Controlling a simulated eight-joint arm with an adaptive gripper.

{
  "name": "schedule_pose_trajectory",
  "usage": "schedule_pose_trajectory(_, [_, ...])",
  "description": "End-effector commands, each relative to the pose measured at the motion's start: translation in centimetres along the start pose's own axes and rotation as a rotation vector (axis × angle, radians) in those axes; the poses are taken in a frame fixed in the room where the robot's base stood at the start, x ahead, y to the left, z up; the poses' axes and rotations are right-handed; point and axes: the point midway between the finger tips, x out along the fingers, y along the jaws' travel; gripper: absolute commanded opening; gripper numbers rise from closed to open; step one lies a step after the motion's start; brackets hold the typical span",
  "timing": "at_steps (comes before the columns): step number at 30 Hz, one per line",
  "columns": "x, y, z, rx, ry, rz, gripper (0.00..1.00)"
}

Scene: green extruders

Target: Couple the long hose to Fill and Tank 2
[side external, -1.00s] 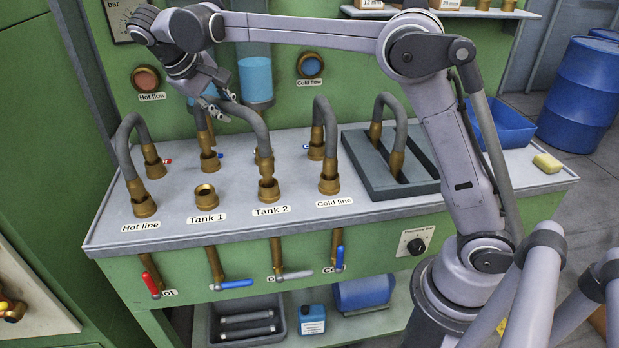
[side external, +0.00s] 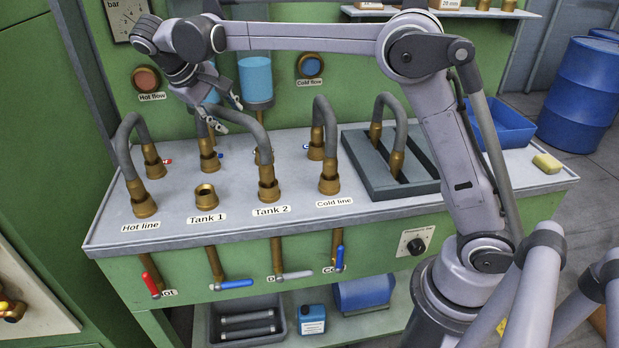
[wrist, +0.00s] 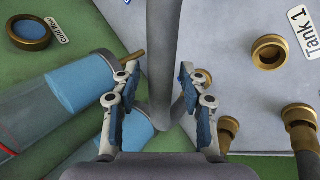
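The long grey hose (side external: 236,117) arches from a rear brass fitting (side external: 208,152) to the Tank 2 fitting (side external: 268,190). Its front brass end sits down in the Tank 2 fitting, upright. Its other end stands at the rear fitting, whose label I cannot read. My gripper (side external: 229,113) is at the top of the arch. In the wrist view my gripper (wrist: 156,88) is open, with the hose (wrist: 163,60) passing between its fingers and a gap showing on both sides.
The Tank 1 fitting (side external: 205,197) is empty. The Hot line hose (side external: 122,148) stands to the left, the Cold line hose (side external: 331,135) to the right. Another hose (side external: 396,110) stands in a dark rack (side external: 368,175). A blue bin (side external: 505,125) and yellow sponge (side external: 547,163) are further right.

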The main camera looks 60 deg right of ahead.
Motion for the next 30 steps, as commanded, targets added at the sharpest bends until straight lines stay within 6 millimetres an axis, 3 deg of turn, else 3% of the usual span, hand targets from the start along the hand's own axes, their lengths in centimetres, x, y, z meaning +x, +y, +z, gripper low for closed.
schedule_pose_trajectory(13, [-0.9,-0.1,0.0,-0.002,0.000,-0.001,0.50])
schedule_pose_trajectory(30, [-9.8,-0.1,0.0,-0.002,0.001,0.000,0.50])
